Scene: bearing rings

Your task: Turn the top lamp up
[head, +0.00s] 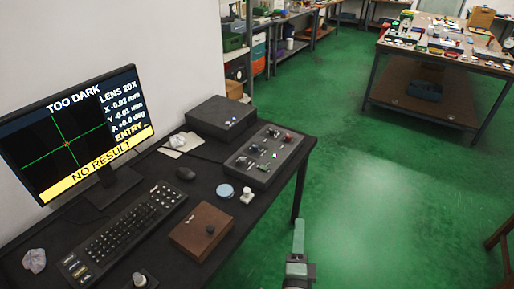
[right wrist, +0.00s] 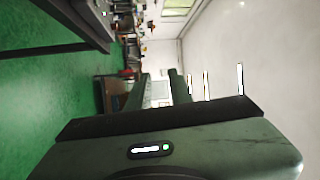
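The monitor (head: 74,130) at the left reads "TOO DARK" and "NO RESULT", with "LENS 20X" and "ENTRY" beside a green cross on black. A dark control box (head: 240,172) with several small knobs or switches lies on the black desk. A brown box (head: 188,237) with one black knob on top is nearer. No lamp is clearly visible, and I cannot tell which control is the top lamp's. My right gripper (head: 298,236) is off the desk's right side, over the floor, touching nothing. In the right wrist view its two fingers (right wrist: 159,88) stand apart and empty. My left gripper is not in view.
The green floor (head: 375,190) right of the desk is clear. A cluttered workbench (head: 430,45) stands farther back.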

